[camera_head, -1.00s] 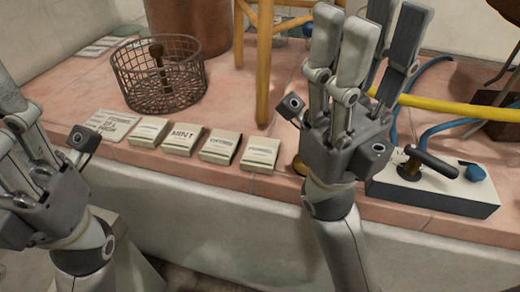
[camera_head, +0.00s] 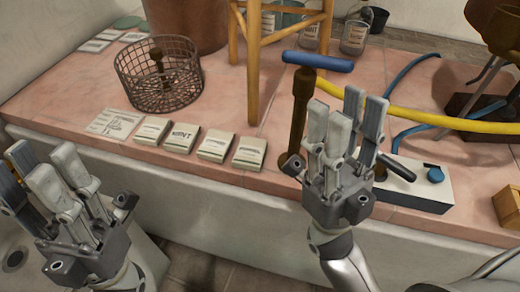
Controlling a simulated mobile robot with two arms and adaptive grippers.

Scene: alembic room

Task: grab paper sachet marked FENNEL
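Several pale paper sachets lie flat in a row near the counter's front edge. From left to right they are a first sachet (camera_head: 151,130), a second sachet (camera_head: 182,138) that seems to read MINT, a third sachet (camera_head: 216,146) and an end sachet (camera_head: 250,152). The other labels are too small to read, so I cannot tell which is FENNEL. My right gripper (camera_head: 345,122) has its fingers extended upward, open and empty, to the right of the end sachet. My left gripper (camera_head: 62,175) is open and empty at the lower left, in front of the counter.
A printed card (camera_head: 114,123) and a wire basket (camera_head: 158,80) are left of and behind the sachets. A yellow wooden stool (camera_head: 253,75) stands behind them. A blue-handled tool (camera_head: 317,62), a yellow hose (camera_head: 425,116) and a white box (camera_head: 428,189) are by my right gripper.

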